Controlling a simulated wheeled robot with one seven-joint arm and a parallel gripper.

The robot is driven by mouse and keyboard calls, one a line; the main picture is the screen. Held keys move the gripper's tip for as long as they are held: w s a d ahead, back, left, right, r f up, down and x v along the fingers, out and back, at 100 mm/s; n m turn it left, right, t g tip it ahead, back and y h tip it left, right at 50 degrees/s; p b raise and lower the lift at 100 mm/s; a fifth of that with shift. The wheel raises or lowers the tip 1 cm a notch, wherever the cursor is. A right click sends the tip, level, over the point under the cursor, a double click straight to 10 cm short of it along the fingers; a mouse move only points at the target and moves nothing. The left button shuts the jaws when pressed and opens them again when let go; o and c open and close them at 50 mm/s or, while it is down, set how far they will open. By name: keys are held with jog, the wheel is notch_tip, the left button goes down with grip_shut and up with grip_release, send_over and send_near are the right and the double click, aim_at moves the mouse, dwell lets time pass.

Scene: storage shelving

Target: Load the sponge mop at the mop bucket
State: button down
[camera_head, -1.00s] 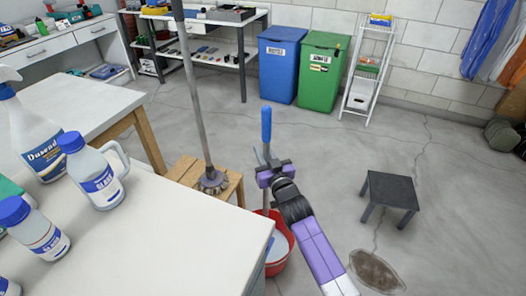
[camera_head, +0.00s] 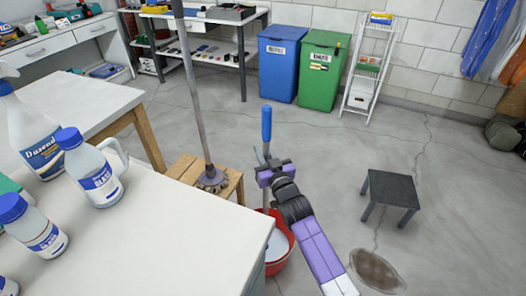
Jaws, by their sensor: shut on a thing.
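The sponge mop shows as a stick with a blue handle end (camera_head: 266,124) standing nearly upright. My gripper (camera_head: 266,172) is shut on the stick below the blue end. The stick runs down to the red mop bucket (camera_head: 284,258), which stands on the floor beyond the white counter's right edge. Whitish contents show inside the bucket. The mop's lower end and sponge head are hidden by the counter, my arm and the bucket, so I cannot tell how the head sits.
A white counter (camera_head: 190,235) with bottles fills the lower left. Another mop with a grey shaft (camera_head: 196,100) stands at a wooden stool (camera_head: 232,186). A dark low stool (camera_head: 392,190) and a floor stain (camera_head: 376,270) lie to the right. Open floor lies beyond, before blue and green bins.

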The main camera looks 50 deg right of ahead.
aim_at(263, 136)
jog(key=shift+f+b, duration=0.5)
dwell(1.3)
jog(key=shift+r+p, duration=3.4)
jog(key=shift+r, duration=0.25)
